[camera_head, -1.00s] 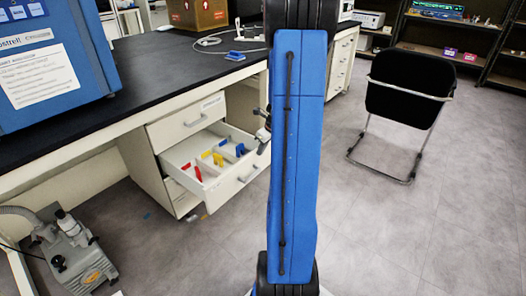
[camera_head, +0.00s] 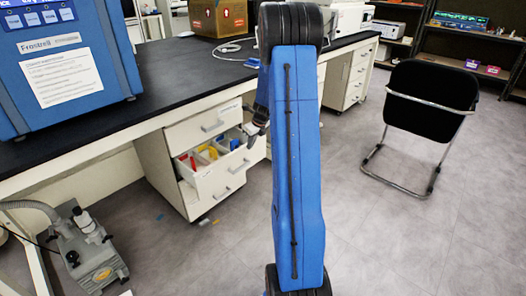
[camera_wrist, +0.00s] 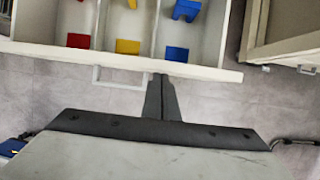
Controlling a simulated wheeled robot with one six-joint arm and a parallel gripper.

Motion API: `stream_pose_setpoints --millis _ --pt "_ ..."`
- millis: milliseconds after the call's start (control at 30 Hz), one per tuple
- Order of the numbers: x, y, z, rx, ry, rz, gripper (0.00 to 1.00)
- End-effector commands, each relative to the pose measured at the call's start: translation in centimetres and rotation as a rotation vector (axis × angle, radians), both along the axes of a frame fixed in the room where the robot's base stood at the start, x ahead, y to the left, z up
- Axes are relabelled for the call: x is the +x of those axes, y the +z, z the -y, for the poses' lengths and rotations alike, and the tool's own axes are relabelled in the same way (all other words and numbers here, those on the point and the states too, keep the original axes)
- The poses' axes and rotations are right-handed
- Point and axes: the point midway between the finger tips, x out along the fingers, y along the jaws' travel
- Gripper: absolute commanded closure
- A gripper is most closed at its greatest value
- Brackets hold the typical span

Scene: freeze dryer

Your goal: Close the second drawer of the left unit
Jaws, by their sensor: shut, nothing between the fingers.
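The left unit (camera_head: 160,165) is a white cabinet under the black bench. Its second drawer (camera_head: 236,176) is partly open, below the shut top drawer (camera_head: 203,128). Red, yellow and blue pieces lie in its compartments. In the wrist view the drawer's front edge (camera_wrist: 200,70) runs across the top, with its pale handle (camera_wrist: 120,79) below. My gripper (camera_wrist: 160,80) is shut and empty, its fingertips at the drawer front just right of the handle; I cannot tell whether they touch. In the head view my gripper (camera_head: 258,132) is partly hidden by my arm.
A black chair (camera_head: 432,100) stands to the right on open grey floor. A grey pump (camera_head: 88,255) sits on the floor at lower left. The blue freeze dryer (camera_head: 65,65) stands on the bench (camera_head: 180,90). Another drawer unit (camera_head: 350,75) is farther back.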

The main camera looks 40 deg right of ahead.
Motion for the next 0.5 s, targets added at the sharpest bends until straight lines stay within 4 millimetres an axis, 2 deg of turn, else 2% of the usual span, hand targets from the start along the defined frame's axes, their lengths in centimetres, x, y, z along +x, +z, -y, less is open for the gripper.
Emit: stream_pose_setpoints --millis 33,200,500 --pt "1.6 -0.1 -0.2 -0.002 0.005 0.001 1.0" --pt "5.9 0.0 -0.5 -0.001 0.004 0.001 1.0" --pt "11.1 0.0 -0.9 -0.001 0.002 0.001 1.0"
